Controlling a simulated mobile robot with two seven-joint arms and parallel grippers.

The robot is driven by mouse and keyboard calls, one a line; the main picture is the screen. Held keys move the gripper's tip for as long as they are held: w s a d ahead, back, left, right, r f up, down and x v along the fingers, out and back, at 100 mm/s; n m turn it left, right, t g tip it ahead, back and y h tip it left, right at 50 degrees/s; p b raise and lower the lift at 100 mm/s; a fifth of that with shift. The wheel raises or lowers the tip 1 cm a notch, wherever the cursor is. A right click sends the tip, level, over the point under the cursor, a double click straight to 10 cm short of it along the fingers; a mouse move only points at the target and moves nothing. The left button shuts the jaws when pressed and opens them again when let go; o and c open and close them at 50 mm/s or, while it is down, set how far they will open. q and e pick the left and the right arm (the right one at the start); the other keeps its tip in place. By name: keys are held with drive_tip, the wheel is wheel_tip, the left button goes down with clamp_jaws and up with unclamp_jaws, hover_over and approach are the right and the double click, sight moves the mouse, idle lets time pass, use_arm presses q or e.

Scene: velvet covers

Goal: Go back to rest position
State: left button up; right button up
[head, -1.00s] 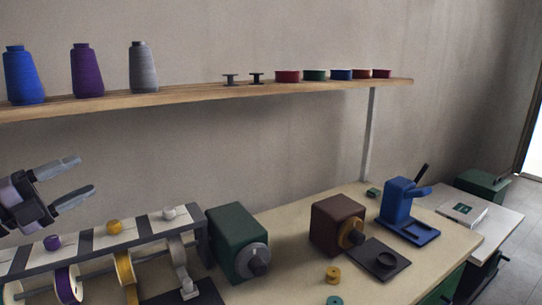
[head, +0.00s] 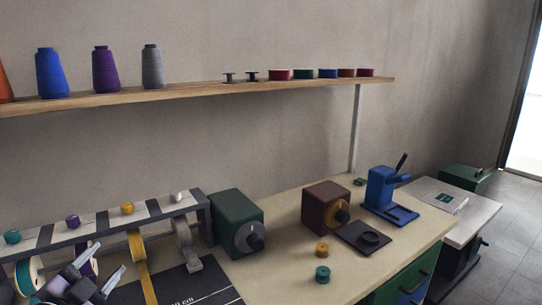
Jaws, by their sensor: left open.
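My left gripper (head: 98,277) shows at the bottom left of the head view, with its two fingers apart and nothing between them. It is in front of the ribbon rack (head: 46,235), overlapping the hanging purple spool (head: 88,262) in the picture. Whether it touches the rack or a spool I cannot tell. My right gripper is not in view.
The workbench (head: 285,270) carries a green machine (head: 236,220), a brown machine (head: 325,206), a blue press (head: 388,194) and a dark cutting mat (head: 190,287). A shelf (head: 200,92) holds thread cones above.

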use_arm(q)
drive_tip(key=s+d+f+n+g+y, duration=0.1)
drive_tip(key=s+f+n+g, duration=0.1)
drive_tip(key=s+f, duration=0.1)
drive_tip(key=s+d+f+n+g+y, duration=0.1)
drive_tip(key=s+d+f+n+g, duration=0.1)
drive_tip(key=s+f, duration=0.2)
drive_tip(key=s+d+f+n+g, duration=0.2)
drive_tip(key=s+f+g, duration=0.1)
drive_tip(key=f, duration=0.3)
drive_tip(key=shift+s+y, duration=0.4)
drive_tip(key=shift+s, duration=0.15)
drive_tip(key=s+d+f+n+g+h, duration=0.1)
drive_tip(key=s+d+f+n+g, duration=0.2)
drive_tip(key=s, duration=0.5)
drive_tip(key=s+d+f+g+h, duration=0.1)
drive_tip(key=s+d+f+g, duration=0.1)
drive_tip(key=s+d+g, duration=0.5)
drive_tip(key=w+f+t+h+b, duration=0.2)
drive_tip(key=w+f+t+b, duration=0.2)
drive_tip(key=f+t, duration=0.5)
wheel_tip(320, 180, down, 4)
drive_tip(key=shift+w+f, duration=0.2)
drive_tip(key=shift+w, duration=0.3)
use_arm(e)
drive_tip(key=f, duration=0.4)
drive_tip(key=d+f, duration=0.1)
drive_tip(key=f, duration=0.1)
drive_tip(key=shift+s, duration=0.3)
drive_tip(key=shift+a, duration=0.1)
